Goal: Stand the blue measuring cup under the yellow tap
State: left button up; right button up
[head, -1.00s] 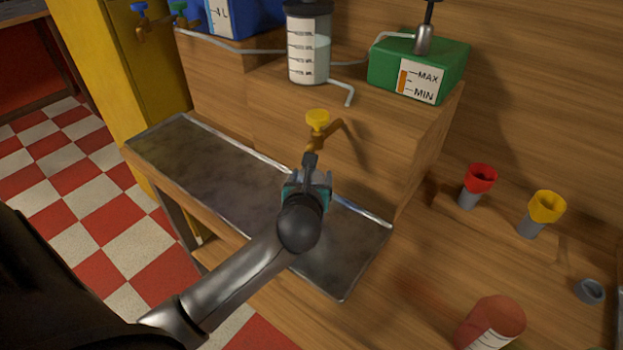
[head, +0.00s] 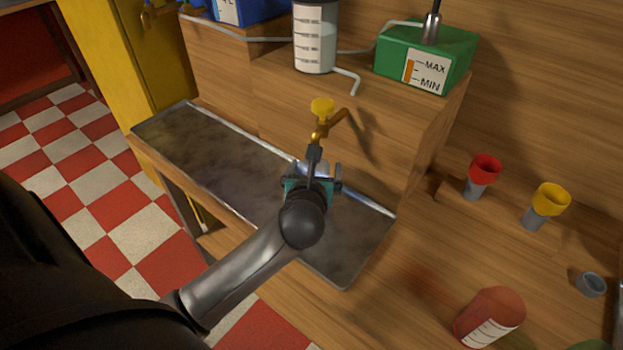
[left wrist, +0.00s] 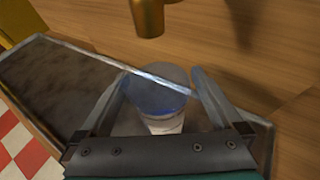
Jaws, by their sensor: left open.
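The blue measuring cup (left wrist: 158,98) is see-through with a pale marked band. In the left wrist view it stands upright on the metal drip tray (left wrist: 60,75), between the fingers of my left gripper (left wrist: 160,76). The fingers are open, with a gap on each side of the cup. The yellow tap (head: 323,107) has a brass spout, which shows just beyond the cup in the left wrist view (left wrist: 148,18). In the head view my left gripper (head: 316,172) hides most of the cup; only a pale bit shows. The right gripper is out of view.
A red funnel (head: 484,168), a yellow funnel (head: 549,199), a grey ring (head: 590,284) and a red cup (head: 490,315) are at the right. The tray's left part is clear.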

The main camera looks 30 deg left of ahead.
pick_arm(q)
jog(key=p+v, duration=0.1)
jog(key=v, duration=0.9)
